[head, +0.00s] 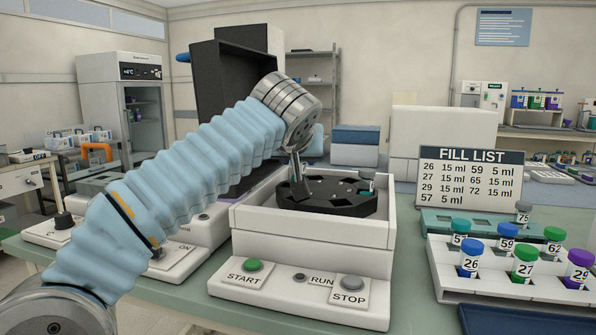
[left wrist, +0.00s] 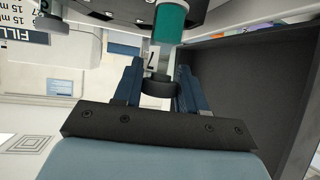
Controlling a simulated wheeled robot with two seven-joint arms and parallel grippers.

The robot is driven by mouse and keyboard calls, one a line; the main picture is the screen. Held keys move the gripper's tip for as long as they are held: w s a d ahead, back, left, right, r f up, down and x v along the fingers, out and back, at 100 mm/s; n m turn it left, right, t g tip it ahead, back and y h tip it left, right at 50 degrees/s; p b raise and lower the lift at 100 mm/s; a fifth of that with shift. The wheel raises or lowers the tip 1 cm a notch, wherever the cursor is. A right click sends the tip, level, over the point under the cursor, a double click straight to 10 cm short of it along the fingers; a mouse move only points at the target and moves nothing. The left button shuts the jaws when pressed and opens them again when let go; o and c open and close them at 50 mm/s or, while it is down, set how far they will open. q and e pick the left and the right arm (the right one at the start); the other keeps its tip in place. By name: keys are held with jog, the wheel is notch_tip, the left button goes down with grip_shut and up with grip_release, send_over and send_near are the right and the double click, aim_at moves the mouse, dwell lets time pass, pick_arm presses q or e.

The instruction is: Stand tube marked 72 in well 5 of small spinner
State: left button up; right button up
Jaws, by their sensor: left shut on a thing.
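The small spinner (head: 312,228) is a white box with a black rotor (head: 330,200) showing in its open top. My left gripper (head: 297,172) points down at the rotor's left-rear part. In the left wrist view my left gripper (left wrist: 159,85) is shut on a tube (left wrist: 152,63) with a dark ring or cap and a white label. Only a "7" shows on the label; the rest is hidden. A teal cylinder (left wrist: 170,22) lies in line beyond it; I cannot tell if it is the same tube. A teal-topped item (head: 366,174) shows at the rotor's right rear. Well numbers are not legible.
The spinner's dark lid (head: 235,85) stands open behind my arm. START (head: 253,265) and STOP (head: 352,283) buttons are on its front. A rack (head: 480,283) of capped tubes stands at right, before a FILL LIST sign (head: 470,178).

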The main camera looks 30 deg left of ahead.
pick_arm(q)
notch_tip(320, 180, up, 4)
jog(key=shift+w+d+r, duration=0.1)
jog(key=shift+s+r, duration=0.2)
jog(key=shift+r, duration=0.35)
jog(key=s+d+r+n+g+y, duration=0.2)
jog(key=s+r+n+g+y, duration=0.1)
jog(key=s+n+y, duration=0.15)
jog(key=shift+h, duration=0.35)
jog(key=shift+w+a+f+b, duration=0.3)
jog(key=shift+w+a+f, duration=1.05)
jog(key=shift+w+f, duration=0.65)
jog(key=shift+w+a+f+b, duration=0.3)
jog(key=shift+w+a+f, duration=1.2)
jog(key=shift+f, duration=0.8)
jog(key=shift+w+a+f+b, duration=0.3)
jog(key=shift+w+a+f, duration=0.85)
jog(key=shift+w+f, duration=0.9)
jog(key=shift+s+f, duration=0.1)
jog(key=shift+f, duration=0.2)
jog(key=o, duration=1)
